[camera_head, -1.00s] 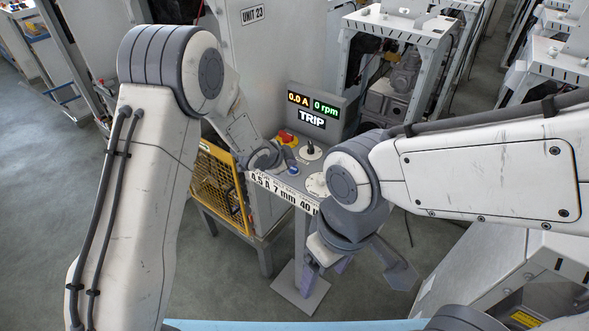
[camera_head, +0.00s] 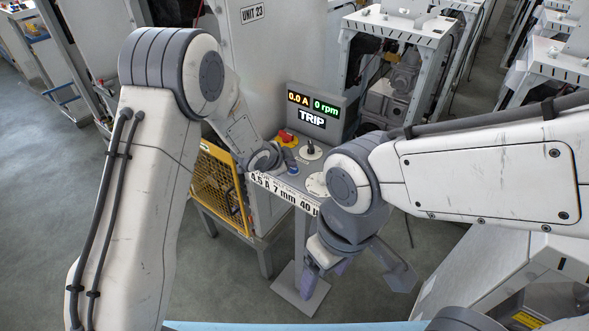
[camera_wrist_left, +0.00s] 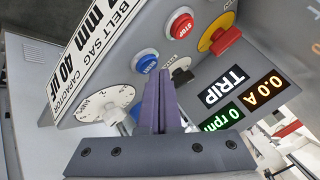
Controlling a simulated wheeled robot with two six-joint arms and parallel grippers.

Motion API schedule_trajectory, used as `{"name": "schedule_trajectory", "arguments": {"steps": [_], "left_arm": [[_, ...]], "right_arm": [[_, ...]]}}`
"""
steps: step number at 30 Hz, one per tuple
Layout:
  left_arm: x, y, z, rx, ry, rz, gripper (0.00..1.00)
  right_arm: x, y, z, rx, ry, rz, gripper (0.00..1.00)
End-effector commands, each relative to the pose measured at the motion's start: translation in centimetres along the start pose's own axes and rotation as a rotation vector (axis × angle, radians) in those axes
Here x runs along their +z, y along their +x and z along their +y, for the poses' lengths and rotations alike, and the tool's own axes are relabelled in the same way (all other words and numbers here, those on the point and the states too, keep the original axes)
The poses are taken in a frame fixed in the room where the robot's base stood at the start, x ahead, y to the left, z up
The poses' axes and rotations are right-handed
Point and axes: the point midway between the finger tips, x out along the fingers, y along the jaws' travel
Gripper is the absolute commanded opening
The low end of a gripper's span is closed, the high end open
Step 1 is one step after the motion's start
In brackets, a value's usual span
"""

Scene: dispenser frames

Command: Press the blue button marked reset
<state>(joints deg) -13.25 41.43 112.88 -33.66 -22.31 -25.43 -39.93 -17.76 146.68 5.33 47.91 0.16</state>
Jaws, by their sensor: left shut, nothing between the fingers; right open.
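The blue button (camera_wrist_left: 146,63) is in the left wrist view, on the sloped grey control panel (camera_wrist_left: 95,78). My left gripper (camera_wrist_left: 158,75) is shut and empty. Its fingertips show just beside the blue button and partly in front of the panel; I cannot tell whether they touch anything. In the head view my left gripper (camera_head: 283,160) is at the panel's left part, low over the controls. My right gripper (camera_head: 354,280) is open and empty, hanging in front of the panel, well below its top.
Near the blue button are a red stop button (camera_wrist_left: 180,26), a black selector (camera_wrist_left: 181,72), a white dial (camera_wrist_left: 108,103) and a red-and-yellow knob (camera_wrist_left: 222,38). The display (camera_head: 314,112) reads TRIP, 0.0 A, 0 rpm. A yellow mesh guard (camera_head: 222,188) stands left.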

Motion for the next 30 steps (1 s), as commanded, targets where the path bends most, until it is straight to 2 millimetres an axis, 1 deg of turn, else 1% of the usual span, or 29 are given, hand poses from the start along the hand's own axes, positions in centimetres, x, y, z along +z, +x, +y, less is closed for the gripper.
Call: {"name": "schedule_trajectory", "arguments": {"steps": [24,30], "left_arm": [[0.53,0.71,0.53,0.000,0.000,0.000,0.00],[0.50,0.65,0.51,0.001,0.000,-0.001,0.00]], "right_arm": [[0.05,0.98,0.07,0.000,0.000,0.000,0.74],[0.04,0.89,0.06,0.000,0.000,0.000,0.74]]}}
